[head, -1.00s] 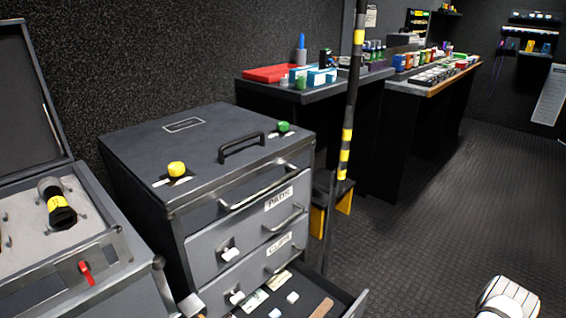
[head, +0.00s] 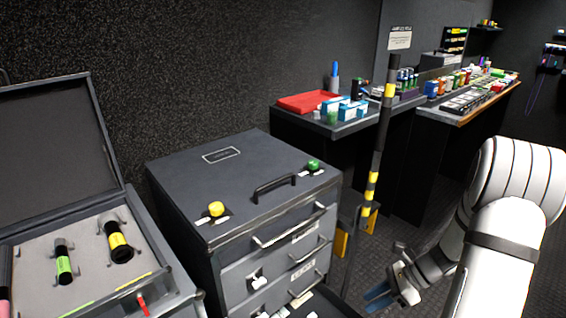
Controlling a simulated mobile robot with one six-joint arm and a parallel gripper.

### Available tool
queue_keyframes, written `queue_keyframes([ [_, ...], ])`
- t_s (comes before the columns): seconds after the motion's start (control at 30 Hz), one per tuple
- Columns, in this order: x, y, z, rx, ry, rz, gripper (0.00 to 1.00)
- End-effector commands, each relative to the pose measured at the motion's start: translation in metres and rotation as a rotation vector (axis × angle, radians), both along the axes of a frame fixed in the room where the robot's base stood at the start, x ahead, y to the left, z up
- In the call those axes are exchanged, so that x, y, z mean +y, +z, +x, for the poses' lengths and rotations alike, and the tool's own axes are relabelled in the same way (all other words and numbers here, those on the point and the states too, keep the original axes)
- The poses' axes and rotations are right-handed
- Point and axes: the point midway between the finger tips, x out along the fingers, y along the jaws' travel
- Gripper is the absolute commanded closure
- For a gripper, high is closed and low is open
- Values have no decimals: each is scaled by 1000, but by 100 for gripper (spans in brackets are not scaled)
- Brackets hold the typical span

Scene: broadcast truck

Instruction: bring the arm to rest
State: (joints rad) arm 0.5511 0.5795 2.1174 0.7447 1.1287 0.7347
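My arm (head: 500,240) is white and fills the right side of the head view, bent at a joint near the top. My gripper (head: 379,296) hangs low in front of the drawer cabinet, to the right of its drawers. Its two blue fingers show slightly apart, with nothing seen between them. It looks clear of the cabinet, though the exact gap is hard to judge.
A grey drawer cabinet (head: 234,187) with yellow and green knobs has its low drawer (head: 322,303) pulled out. An open case (head: 85,236) holds cylinders at left. A striped pole (head: 377,160) stands behind my gripper. Loaded benches (head: 345,125) line the wall.

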Motion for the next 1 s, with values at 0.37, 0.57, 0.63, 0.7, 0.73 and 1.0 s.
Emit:
queue_keyframes([
  [0.37, 47, 150, -39, -361, 595, -271, 71],
  [0.57, 63, 215, -65, -543, 913, -405, 71],
  [0.63, 67, 237, -74, -607, 1026, -451, 71],
  [0.7, 71, 258, -84, -668, 1136, -498, 71],
  [0.73, 73, 266, -88, -694, 1185, -518, 71],
  [1.0, 80, 328, -118, -885, 1560, -679, 71],
])
